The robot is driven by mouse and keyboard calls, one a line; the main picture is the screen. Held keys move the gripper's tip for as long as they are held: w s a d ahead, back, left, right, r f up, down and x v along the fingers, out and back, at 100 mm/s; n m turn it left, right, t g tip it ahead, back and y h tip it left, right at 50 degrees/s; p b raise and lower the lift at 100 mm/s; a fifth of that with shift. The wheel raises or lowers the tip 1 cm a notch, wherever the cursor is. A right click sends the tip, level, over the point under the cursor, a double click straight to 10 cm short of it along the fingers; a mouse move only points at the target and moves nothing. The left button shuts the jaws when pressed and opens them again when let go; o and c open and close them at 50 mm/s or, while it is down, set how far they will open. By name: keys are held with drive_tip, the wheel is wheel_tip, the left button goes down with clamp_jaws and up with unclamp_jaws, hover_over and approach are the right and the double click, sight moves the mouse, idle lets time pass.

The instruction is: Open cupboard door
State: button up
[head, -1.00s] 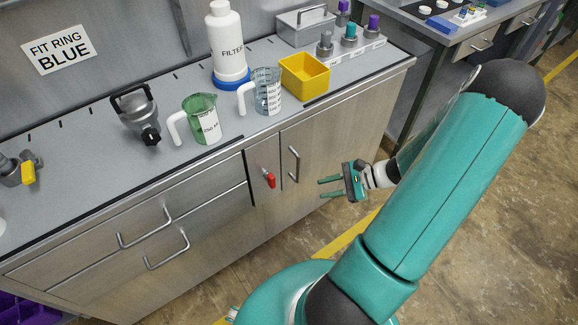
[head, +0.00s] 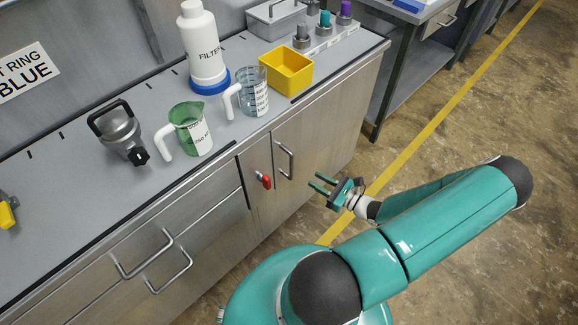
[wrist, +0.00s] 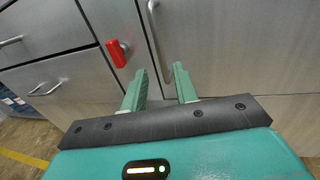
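The cupboard door (head: 318,135) is a brushed-metal panel under the right end of the counter, and it is shut. Its vertical bar handle (head: 286,160) is near the door's left edge; the handle also shows at the top of the wrist view (wrist: 153,22). A red latch (head: 264,181) sits on the narrow panel left of the door, and it shows in the wrist view (wrist: 116,54). My gripper (head: 318,184) is open and empty, its two green fingers pointing at the cupboard front. It is apart from the handle, to its right and lower in the head view.
Drawers with bar handles (head: 168,262) are left of the cupboard. On the counter stand a green jug (head: 190,130), a clear jug (head: 252,92), a yellow bin (head: 287,72) and a filter bottle (head: 204,50). The floor (head: 480,110) right of the cupboard is clear.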

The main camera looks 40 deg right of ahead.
hover_over(291, 179)
drive_tip(key=shift+w+d, duration=0.2)
drive_tip(key=shift+d, duration=0.1)
clamp_jaws()
